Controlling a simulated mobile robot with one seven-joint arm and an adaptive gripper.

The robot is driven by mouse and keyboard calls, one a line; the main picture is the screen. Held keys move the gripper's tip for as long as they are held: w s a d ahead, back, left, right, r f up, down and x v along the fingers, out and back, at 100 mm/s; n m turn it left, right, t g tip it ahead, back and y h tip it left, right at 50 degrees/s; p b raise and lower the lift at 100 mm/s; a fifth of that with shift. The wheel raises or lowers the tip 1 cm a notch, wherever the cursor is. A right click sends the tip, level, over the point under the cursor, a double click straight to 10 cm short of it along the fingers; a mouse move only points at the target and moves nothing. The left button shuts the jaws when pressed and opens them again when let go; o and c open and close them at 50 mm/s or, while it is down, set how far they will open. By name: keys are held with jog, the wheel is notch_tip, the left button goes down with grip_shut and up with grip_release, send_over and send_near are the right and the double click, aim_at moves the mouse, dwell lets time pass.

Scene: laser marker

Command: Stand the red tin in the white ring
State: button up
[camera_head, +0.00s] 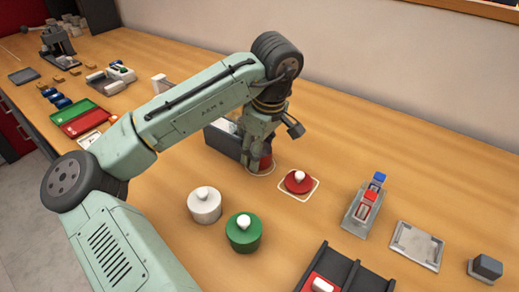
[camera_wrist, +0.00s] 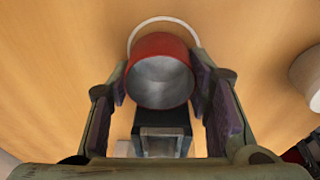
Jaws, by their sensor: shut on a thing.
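The red tin (camera_head: 266,163) is between the fingers of my gripper (camera_head: 259,150), which is shut on it. In the wrist view, the open-topped, grey-lined tin (camera_wrist: 161,71) sits between the two dark pads of my gripper (camera_wrist: 161,88). The white ring (camera_head: 262,174) lies on the table under the tin in the head view. In the wrist view the ring (camera_wrist: 165,20) shows as an arc past the tin's far side; its near part is hidden. The tin looks upright, low over or within the ring; I cannot tell whether its base touches the table.
A red lid with a white knob (camera_head: 298,181) lies on a white-edged square right of the ring. A white lidded tin (camera_head: 204,207) and a green lidded tin (camera_head: 243,234) stand in front. A dark box-like device (camera_head: 224,140) is close behind my gripper.

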jog(key=o, duration=1.4)
jog(key=shift+s+f+g, duration=0.15)
jog(key=shift+s+f, duration=0.05)
jog(key=shift+f, duration=0.3)
jog(key=shift+s+f+g, duration=0.15)
jog(key=shift+s+f, duration=0.05)
jog(key=shift+f, duration=0.25)
jog(key=shift+r, duration=0.1)
jog(key=r, duration=0.4)
jog(key=d+r, duration=0.1)
jog(key=r, duration=0.8)
jog(key=shift+s+d+r, duration=0.2)
jog(key=shift+s+r, duration=0.05)
jog(key=shift+s, duration=0.1)
